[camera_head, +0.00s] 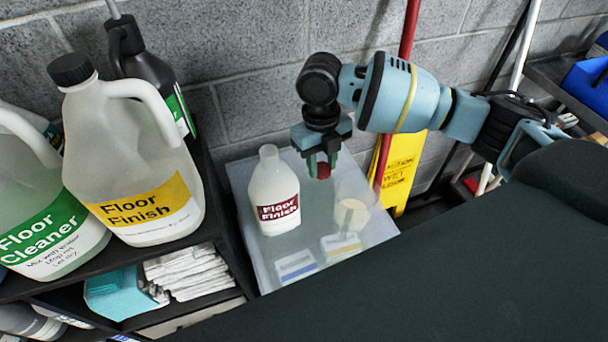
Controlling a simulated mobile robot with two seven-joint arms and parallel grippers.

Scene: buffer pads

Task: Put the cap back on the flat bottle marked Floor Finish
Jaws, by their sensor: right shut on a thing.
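A white flat bottle (274,207) with a dark red label reading Floor Finish stands upright on a pale, translucent-looking surface (245,173). Its neck is bare at the top. My right gripper (322,166) points down, to the right of the bottle's neck. It is shut on a small red cap (323,171), held apart from the bottle and above the surface. The fingers partly cover the cap. My left gripper is not in view.
A larger jug (140,200) with a yellow Floor Finish label and a black cap stands on the left shelf, beside a green-labelled Floor Cleaner jug (40,225). A dark spray bottle (150,70) stands behind. A yellow caution sign (400,170) and red pole (408,30) are beyond my right arm.

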